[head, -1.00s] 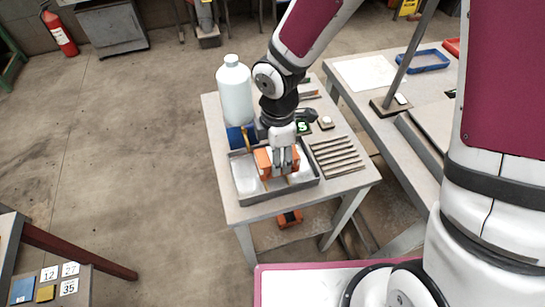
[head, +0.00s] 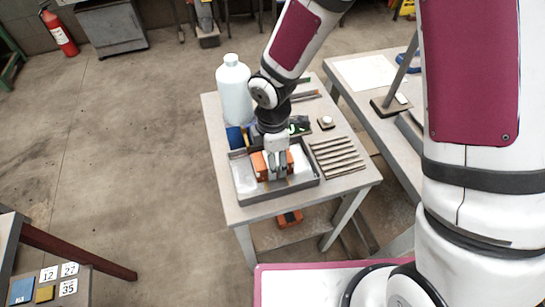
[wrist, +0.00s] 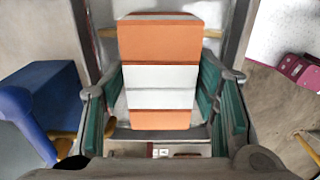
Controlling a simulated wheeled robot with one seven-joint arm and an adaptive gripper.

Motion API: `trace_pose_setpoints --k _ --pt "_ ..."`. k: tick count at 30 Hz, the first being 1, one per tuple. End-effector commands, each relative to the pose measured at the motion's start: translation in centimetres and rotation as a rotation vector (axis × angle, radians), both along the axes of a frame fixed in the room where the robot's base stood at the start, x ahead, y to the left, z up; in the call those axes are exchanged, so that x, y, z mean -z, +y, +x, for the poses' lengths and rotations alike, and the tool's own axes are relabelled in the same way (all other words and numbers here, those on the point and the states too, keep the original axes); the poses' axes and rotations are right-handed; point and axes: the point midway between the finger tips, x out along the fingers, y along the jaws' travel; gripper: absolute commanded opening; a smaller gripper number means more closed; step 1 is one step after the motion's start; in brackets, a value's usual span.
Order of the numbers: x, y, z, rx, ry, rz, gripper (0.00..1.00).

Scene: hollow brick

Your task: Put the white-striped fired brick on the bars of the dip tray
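The white-striped fired brick (wrist: 160,42) is orange with a pale band across it. In the wrist view it lies between my gripper's two green-padded fingers (wrist: 163,95), whose far ends meet its sides. In the head view the brick (head: 259,166) is over the dip tray (head: 284,195), partly hidden by my gripper (head: 278,172). My gripper appears shut on it. The tray is grey with pale contents. Pale wooden bars (wrist: 107,33) show beside the brick in the wrist view. I cannot tell whether the brick's underside touches them.
A large white bottle (head: 234,92) and a blue object (head: 235,137) stand behind the tray at the left. Several slats (head: 337,157) lie right of it. Another orange brick (head: 289,219) is on the lower shelf. A second table (head: 365,72) is at the right.

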Motion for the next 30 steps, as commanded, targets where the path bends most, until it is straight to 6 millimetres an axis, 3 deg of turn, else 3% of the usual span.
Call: trace_pose_setpoints --k 14,30 --pt "-1.0 0.0 0.1 0.000 -0.004 0.002 0.66" --pt "-10.9 0.0 0.1 0.001 -0.004 0.001 0.66"
